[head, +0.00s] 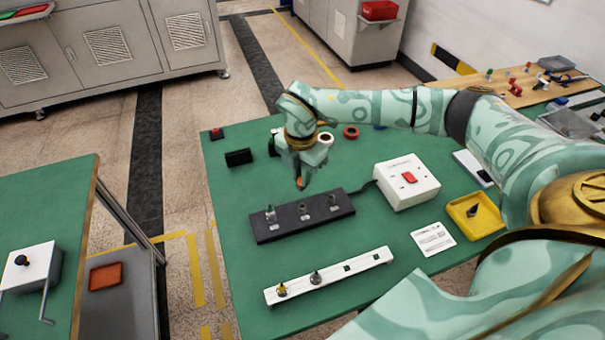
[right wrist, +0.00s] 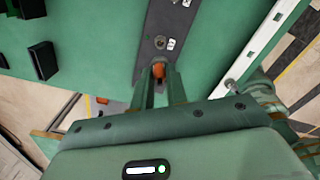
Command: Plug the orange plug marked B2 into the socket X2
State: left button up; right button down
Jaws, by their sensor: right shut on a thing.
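The orange plug (head: 301,183) is between the fingertips of my right gripper (head: 303,176), which is shut on it. The gripper points down at the far edge of a dark socket strip (head: 290,222). The plug also shows in the right wrist view (right wrist: 159,71), with the strip (right wrist: 152,18) behind it. I cannot tell whether the plug touches the strip. Several small fittings with pale labels stand along the strip; the labels are too small to read, so I cannot tell which is X2. The B2 mark is not readable. My left gripper is not in view.
A white box with a red switch (head: 397,190) stands right of the strip, joined by a cable. In front lies a white rail (head: 331,276) with small plugs. A yellow tray (head: 459,219) and white card (head: 433,239) lie right. A black block (head: 239,157) stands behind left.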

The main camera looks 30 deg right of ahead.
aim_at(302, 189)
jog(key=shift+d, duration=0.15)
jog(key=shift+f, duration=0.15)
jog(key=shift+f+b, duration=1.15)
jog(key=shift+f, duration=1.65)
jog(key=shift+p, duration=0.35)
